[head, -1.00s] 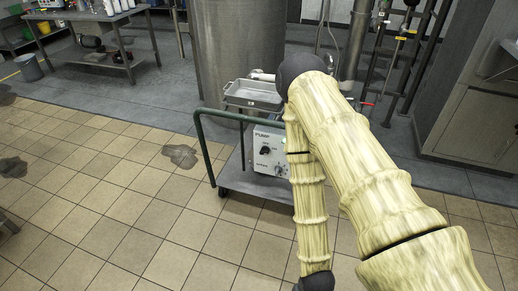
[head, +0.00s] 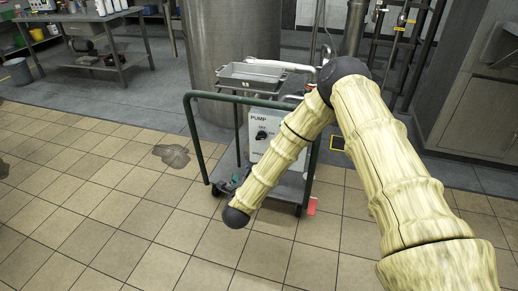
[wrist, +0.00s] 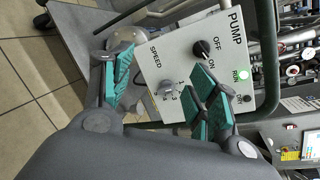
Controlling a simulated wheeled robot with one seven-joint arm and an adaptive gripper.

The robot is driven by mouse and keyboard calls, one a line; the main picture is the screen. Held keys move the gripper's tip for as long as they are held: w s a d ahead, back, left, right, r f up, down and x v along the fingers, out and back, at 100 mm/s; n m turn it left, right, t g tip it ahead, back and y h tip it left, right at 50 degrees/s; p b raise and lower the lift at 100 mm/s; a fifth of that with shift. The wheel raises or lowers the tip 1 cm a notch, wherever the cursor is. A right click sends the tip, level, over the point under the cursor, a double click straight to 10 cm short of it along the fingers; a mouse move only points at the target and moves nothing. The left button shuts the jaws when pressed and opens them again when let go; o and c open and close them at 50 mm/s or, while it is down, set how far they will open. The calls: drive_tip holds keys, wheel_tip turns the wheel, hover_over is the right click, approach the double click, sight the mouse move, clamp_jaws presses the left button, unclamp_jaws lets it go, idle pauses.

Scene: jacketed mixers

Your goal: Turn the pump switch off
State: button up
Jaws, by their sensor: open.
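The pump box (head: 257,121) is a pale panel marked PUMP on a green-railed cart. It fills the middle of the wrist view (wrist: 190,65), turned sideways. Its black switch knob (wrist: 205,50) sits by the OFF and ON labels; I cannot make out its pointer clearly. The black knob lies just beyond one finger, apparently untouched.
The cart's green handle rail (head: 190,130) stands close beside the panel. A grey cabinet (head: 480,105) is at right.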

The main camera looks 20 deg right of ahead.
sight(259, 138)
drive_tip(key=w+d+r+m+h+b, duration=0.1)
drive_tip(key=w+d+m, duration=0.1)
drive_tip(key=w+d, duration=0.1)
drive_tip(key=w+d+r+m+h+b, duration=0.1)
drive_tip(key=w+d+r+m+h, duration=0.1)
drive_tip(key=w, duration=0.4)
drive_tip(key=w+d+r+m+h+b, duration=0.1)
drive_tip(key=w+d+m, duration=0.3)
drive_tip(key=w+d, duration=0.1)
drive_tip(key=shift+r, duration=0.4)
drive_tip(key=c, duration=1)
